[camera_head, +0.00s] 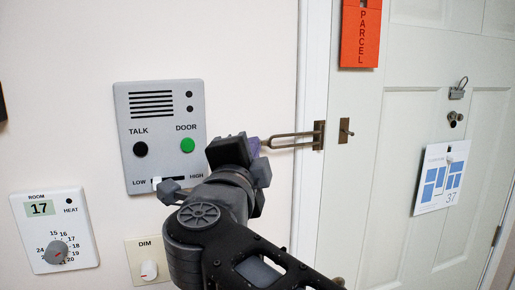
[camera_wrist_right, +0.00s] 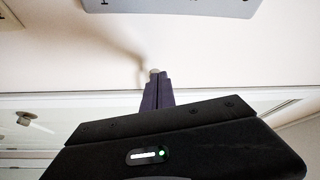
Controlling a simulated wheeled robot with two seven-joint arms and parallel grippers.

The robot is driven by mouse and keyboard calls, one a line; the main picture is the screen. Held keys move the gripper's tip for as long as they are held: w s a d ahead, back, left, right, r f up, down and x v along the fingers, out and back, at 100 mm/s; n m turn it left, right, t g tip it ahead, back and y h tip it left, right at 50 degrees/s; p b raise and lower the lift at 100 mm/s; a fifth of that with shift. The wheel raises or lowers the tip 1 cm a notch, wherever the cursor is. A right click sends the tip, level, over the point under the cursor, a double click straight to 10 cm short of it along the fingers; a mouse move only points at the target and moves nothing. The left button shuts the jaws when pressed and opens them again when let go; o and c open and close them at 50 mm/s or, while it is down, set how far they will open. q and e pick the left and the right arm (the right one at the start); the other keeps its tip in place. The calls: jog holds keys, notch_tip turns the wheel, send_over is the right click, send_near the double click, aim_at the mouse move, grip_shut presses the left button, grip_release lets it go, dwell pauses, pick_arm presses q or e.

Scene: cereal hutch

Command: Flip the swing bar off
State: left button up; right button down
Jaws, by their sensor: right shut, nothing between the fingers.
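The swing bar (camera_head: 292,140) is a long brass loop hinged on a plate at the door frame. In the head view it points left over the wall, away from the brass stud (camera_head: 344,131) on the door. My right gripper (camera_head: 256,146) is shut and empty at the bar's left end; whether it touches the bar is unclear. In the right wrist view its shut purple fingers (camera_wrist_right: 157,92) have a small pale rounded piece (camera_wrist_right: 153,72) just beyond them, too small to identify. My left gripper is not in view.
An intercom panel (camera_head: 160,112) with a green button is on the wall left of my gripper. A thermostat (camera_head: 52,205) and dimmer (camera_head: 135,262) are lower left. The white door (camera_head: 405,120) bears an orange parcel tag (camera_head: 360,50) and a hanging card (camera_head: 430,198).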

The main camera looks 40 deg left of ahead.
jog(key=shift+s, duration=0.1)
dwell(0.4)
jog(key=b+v, duration=0.3)
jog(key=v, duration=0.4)
jog(key=shift+s, duration=0.3)
